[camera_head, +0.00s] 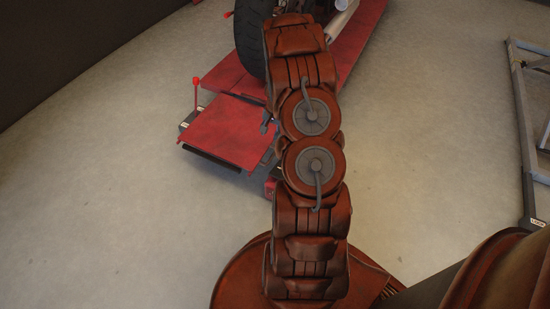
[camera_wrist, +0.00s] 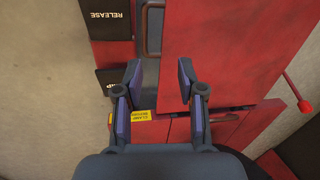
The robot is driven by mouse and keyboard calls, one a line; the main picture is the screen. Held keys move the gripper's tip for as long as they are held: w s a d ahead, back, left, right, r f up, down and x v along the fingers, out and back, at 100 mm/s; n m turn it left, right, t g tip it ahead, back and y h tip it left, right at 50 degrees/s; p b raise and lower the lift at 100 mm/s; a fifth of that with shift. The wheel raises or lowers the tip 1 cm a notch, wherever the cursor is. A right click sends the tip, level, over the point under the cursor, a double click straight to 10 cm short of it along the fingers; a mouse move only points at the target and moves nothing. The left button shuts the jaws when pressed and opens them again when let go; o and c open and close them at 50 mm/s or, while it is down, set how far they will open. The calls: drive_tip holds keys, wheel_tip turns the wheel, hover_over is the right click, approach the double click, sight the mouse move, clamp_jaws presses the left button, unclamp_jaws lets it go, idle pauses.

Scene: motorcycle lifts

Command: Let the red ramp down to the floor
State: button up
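The red ramp (camera_head: 228,130) is a flat plate at the near end of the red lift. Its near edge shows a dark gap beneath and looks raised off the floor. In the wrist view the ramp (camera_wrist: 225,50) fills the upper right. My gripper (camera_wrist: 159,72) is open, its two fingers apart and nothing seen between their pads. A dark rounded handle or frame (camera_wrist: 150,50) lies just beyond the fingertips, beside the ramp's edge; I cannot tell if they touch. In the head view the gripper is mostly hidden behind my arm.
A black RELEASE label (camera_wrist: 105,17) and a yellow label (camera_wrist: 141,115) show by the gripper. A red-knobbed lever (camera_head: 196,82) stands at the ramp's left. A motorcycle wheel (camera_head: 251,40) is on the lift. A grey metal frame (camera_head: 525,110) stands right. Floor between is clear.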

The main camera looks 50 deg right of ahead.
drive_tip(key=shift+m, duration=0.5)
drive_tip(key=d+f+b, duration=0.1)
drive_tip(key=f, duration=0.4)
drive_tip(key=d+f+b, duration=0.1)
drive_tip(key=f, duration=0.4)
drive_tip(key=d+f+b, duration=0.1)
drive_tip(key=f+b, duration=0.1)
drive_tip(key=f, duration=0.3)
drive_tip(key=shift+w, duration=0.25)
clamp_jaws()
